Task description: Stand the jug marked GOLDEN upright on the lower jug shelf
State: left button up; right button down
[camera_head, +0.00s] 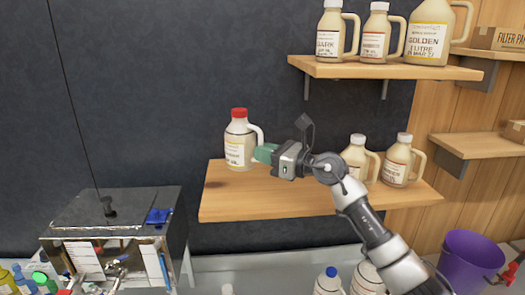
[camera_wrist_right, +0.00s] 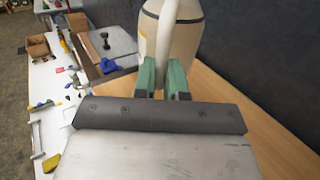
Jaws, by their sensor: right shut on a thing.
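A jug with a red cap (camera_head: 238,140) is upright at the left part of the lower jug shelf (camera_head: 290,198) in the head view. Its label is too small to read there. My right gripper (camera_head: 262,152) reaches it from the right and is shut on its handle. In the right wrist view the jug (camera_wrist_right: 185,45) stands upright just beyond my green fingertips (camera_wrist_right: 163,80), with the handle between them. I cannot tell whether the jug's base touches the shelf. My left gripper is not in view.
Two white-capped jugs (camera_head: 398,162) stand on the right of the lower shelf, behind my right arm. The upper shelf (camera_head: 400,71) holds several jugs, one marked GOLDEN (camera_head: 428,38). Below are a metal box (camera_head: 120,215) and a purple bucket (camera_head: 470,258).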

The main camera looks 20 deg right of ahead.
jog(key=f+b, duration=0.2)
jog(key=f, duration=0.1)
jog(key=f+b, duration=0.1)
jog(key=f, duration=0.1)
jog(key=shift+w+f+b, duration=0.25)
jog(key=shift+w+b, duration=0.05)
jog(key=shift+b, duration=0.05)
jog(key=shift+s+f, duration=0.1)
jog(key=shift+f, duration=0.1)
jog(key=shift+f+b, duration=0.2)
jog(key=shift+b, duration=0.15)
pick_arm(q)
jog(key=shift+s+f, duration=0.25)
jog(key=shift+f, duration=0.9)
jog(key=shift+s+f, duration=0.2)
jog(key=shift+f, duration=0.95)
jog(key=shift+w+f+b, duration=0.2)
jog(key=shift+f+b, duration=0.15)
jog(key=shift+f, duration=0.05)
pick_arm(e)
jog(key=shift+f, duration=0.5)
